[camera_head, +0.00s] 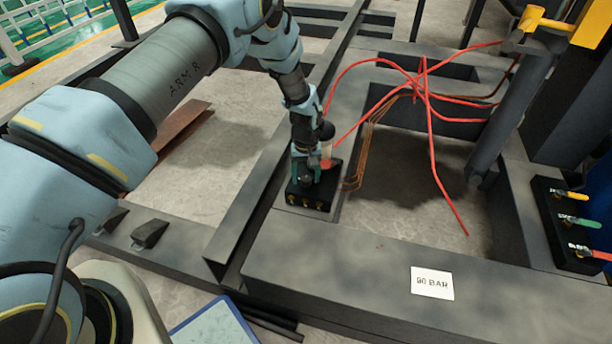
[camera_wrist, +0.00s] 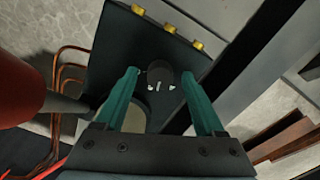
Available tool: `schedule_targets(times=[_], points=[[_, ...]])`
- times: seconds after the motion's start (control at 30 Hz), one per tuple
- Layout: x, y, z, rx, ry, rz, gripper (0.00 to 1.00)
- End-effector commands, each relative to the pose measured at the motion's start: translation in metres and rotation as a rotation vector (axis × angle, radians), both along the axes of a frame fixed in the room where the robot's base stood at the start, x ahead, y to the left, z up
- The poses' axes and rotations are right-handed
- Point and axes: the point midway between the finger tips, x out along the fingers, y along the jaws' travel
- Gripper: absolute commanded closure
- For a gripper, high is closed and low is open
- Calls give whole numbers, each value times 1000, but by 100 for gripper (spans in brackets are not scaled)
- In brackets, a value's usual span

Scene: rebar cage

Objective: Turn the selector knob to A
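The selector knob (camera_wrist: 160,72) is a small dark round knob on a black box (camera_wrist: 118,50), with small white marks beside it too small to read. The box also shows in the head view (camera_head: 320,190), sitting on the grey steel frame. My gripper (camera_wrist: 159,75) is open, with one teal finger on each side of the knob and a visible gap on both sides. In the head view my gripper (camera_head: 308,178) points down over the box and hides the knob there. I cannot tell which position the knob is at.
Brass fittings (camera_wrist: 167,27) line one box edge. Thin copper pipes (camera_head: 362,150) and red hoses (camera_head: 425,95) run beside the box. A "90 BAR" sign (camera_head: 432,283) lies in front. A block with coloured handles (camera_head: 575,222) stands at right. A red cylinder (camera_wrist: 18,90) is close by in the wrist view.

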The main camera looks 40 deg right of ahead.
Motion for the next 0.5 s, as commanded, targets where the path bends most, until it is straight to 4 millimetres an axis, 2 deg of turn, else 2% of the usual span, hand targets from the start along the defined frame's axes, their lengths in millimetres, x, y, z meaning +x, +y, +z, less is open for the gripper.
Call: schedule_targets(times=[0.27, 0.37, 0.5], points=[[0, 0, 5, 0, 0, 0, 29], [0, -1, 17, -1, -1, 0, 29], [1, -1, 44, -3, -1, 1, 29]])
